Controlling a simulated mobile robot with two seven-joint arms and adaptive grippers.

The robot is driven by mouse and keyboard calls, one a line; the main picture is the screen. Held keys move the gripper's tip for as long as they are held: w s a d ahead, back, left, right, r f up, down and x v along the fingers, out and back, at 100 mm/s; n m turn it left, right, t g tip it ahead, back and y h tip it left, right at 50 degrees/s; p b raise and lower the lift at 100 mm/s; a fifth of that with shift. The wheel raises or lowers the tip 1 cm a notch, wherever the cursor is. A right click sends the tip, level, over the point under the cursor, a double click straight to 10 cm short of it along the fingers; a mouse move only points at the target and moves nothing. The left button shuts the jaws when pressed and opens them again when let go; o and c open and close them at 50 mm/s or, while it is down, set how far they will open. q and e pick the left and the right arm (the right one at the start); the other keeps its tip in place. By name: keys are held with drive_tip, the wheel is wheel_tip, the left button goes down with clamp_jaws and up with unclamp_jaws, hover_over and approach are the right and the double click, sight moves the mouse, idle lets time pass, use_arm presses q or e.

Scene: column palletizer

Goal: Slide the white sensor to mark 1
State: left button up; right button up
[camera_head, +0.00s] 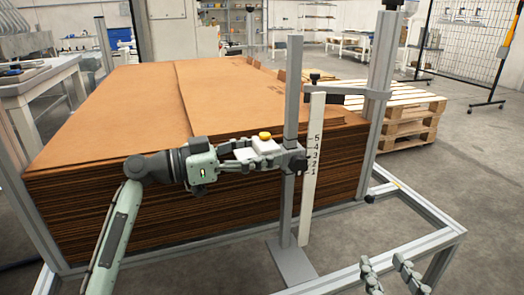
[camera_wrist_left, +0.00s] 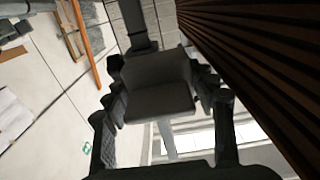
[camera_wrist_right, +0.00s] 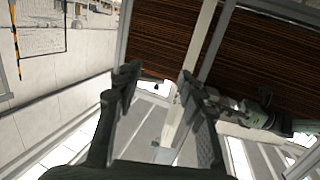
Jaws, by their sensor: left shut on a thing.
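The white sensor (camera_head: 265,146), with a yellow top, is on a dark clamp (camera_head: 293,159) on the upright grey post (camera_head: 291,110). My left gripper (camera_head: 262,159) is shut on the sensor, with its fingers along the sensor's sides. In the left wrist view a block (camera_wrist_left: 158,85), looking dark grey there, sits between the fingers. The white scale (camera_head: 312,165) stands just right of the post, with mark 1 lowest. The clamp is level with the lower marks, above mark 1; the exact mark is hard to tell. My right gripper (camera_head: 388,272) is open and empty at the lower right.
A tall stack of brown cardboard sheets (camera_head: 120,200) stands right behind the post and my left arm. A grey frame (camera_head: 415,225) runs around it at floor level. Wooden pallets (camera_head: 400,120) stand at the back right. Open floor lies at the right.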

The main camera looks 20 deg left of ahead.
sight(262, 170)
use_arm(q)
wheel_tip(262, 170, down, 2)
drive_tip(key=shift+f+b, duration=0.1)
drive_tip(key=shift+b, duration=0.8)
wheel_tip(262, 170, down, 2)
drive_tip(key=b, duration=0.2)
drive_tip(key=shift+f+b, duration=0.2)
drive_tip(key=shift+b, duration=0.2)
use_arm(e)
drive_tip(key=s+r+t+y, duration=0.3)
drive_tip(key=s+r+t, duration=0.2)
drive_tip(key=r+t, duration=0.4)
wheel_tip(262, 170, up, 6)
drive_tip(key=shift+s+a+f+t+y, duration=0.15)
drive_tip(key=shift+a+t+y, duration=0.2)
drive_tip(key=shift+t+y, duration=0.05)
use_arm(q)
drive_tip(key=o, duration=1.5)
drive_tip(key=shift+f, duration=0.1)
drive_tip(key=shift+c, duration=0.2)
drive_tip(key=shift+r, duration=0.2)
